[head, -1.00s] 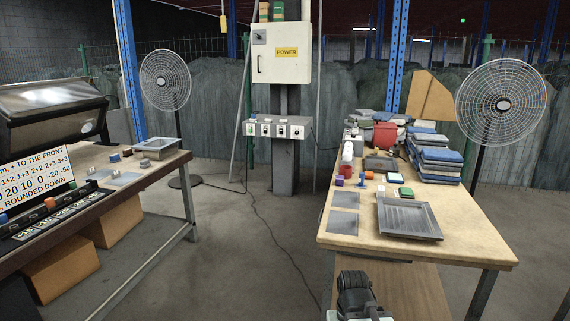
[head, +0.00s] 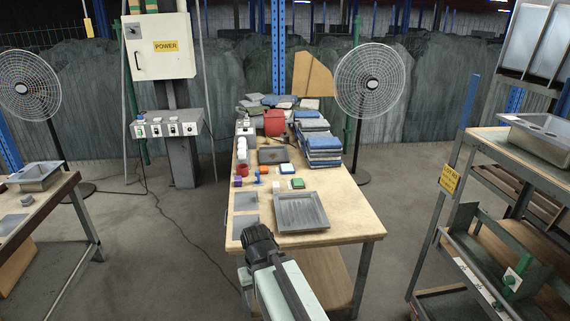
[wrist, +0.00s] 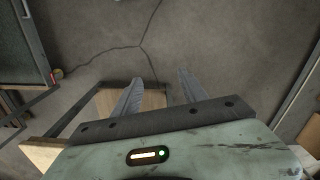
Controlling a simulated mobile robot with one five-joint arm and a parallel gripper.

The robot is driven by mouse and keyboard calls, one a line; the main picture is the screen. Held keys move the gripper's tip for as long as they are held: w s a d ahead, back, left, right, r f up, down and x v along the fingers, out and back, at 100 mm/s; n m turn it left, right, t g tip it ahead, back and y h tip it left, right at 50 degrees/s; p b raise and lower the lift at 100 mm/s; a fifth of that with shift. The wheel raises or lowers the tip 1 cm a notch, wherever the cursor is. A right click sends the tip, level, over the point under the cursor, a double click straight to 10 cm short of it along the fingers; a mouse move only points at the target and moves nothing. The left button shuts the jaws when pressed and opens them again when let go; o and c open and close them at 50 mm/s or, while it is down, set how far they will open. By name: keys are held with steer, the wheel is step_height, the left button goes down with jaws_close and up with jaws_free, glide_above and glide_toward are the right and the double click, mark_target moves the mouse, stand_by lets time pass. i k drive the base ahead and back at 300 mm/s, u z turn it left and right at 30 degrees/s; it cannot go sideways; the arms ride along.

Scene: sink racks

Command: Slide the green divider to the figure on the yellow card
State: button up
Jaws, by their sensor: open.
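A green divider (head: 515,277) with a light knob stands in the lower tray of a metal rack at the right of the head view. A yellow card (head: 449,179) hangs on the rack's left post; its writing is too small to read. My gripper (wrist: 160,75) shows in the wrist view with its two fingers apart and nothing between them. It hangs over the floor near a wooden table, well away from the divider. In the head view my arm stands in front of the middle table, and the fingertips cannot be made out.
A pale strip (head: 482,288) with marks too small to read runs along the lower tray's front. A steel sink (head: 545,140) sits on the rack's top. A worktable (head: 350,222) with a grey tray (head: 301,212) stands in the middle. Open floor (head: 395,215) lies between table and rack.

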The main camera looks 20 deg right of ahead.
mark_target(528, 283)
steer(key=z, duration=2.3)
